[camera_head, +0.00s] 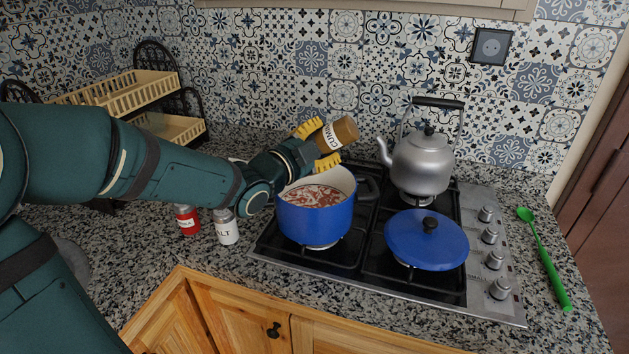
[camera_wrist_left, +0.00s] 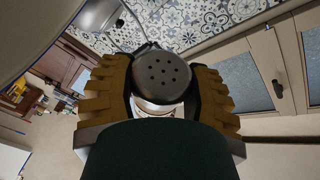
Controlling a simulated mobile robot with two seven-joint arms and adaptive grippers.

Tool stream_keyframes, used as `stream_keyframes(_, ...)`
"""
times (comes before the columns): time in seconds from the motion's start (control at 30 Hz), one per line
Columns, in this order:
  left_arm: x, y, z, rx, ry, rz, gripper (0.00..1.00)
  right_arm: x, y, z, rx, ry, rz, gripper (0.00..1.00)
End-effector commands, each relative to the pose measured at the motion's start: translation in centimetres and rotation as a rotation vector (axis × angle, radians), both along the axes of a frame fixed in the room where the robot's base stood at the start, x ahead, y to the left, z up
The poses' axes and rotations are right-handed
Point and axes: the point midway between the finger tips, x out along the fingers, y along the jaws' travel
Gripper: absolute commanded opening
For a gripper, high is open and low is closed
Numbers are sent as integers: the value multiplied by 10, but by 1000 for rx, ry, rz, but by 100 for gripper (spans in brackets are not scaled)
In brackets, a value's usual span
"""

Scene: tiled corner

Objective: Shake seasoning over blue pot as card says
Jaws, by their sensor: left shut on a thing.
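My left gripper (camera_head: 318,146) has yellow fingers and is shut on a brown shaker (camera_head: 346,130) with a white label that seems to read CUMIN. It holds the shaker tilted, above and slightly right of the middle of the blue pot (camera_head: 315,223). The pot stands open on the left front of the hob, with a reddish, chunky content inside. In the left wrist view, the shaker's dark round end with several holes (camera_wrist_left: 163,76) shows between the two fingers (camera_wrist_left: 160,95). My right gripper is not in view. I see no card.
A blue lid (camera_head: 425,248) lies right of the pot, and a grey kettle (camera_head: 421,163) stands behind. A red jar (camera_head: 187,220) and a SALT jar (camera_head: 226,231) stand left of the hob. A green spoon (camera_head: 545,260) lies at right. A rack (camera_head: 120,92) stands back left.

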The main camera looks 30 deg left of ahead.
Motion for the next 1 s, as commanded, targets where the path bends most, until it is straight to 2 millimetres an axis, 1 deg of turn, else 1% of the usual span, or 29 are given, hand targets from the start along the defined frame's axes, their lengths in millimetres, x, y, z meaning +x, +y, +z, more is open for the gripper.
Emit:
stream_keyframes(0.3,0,0,22,2,-2,-1,13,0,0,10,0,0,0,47)
stream_keyframes(0.6,0,0,38,1,-2,-1,13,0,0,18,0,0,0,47)
stream_keyframes(0.9,0,0,37,1,-2,0,13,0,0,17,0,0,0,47)
stream_keyframes(1.0,0,0,30,0,-1,-1,13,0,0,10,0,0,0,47)
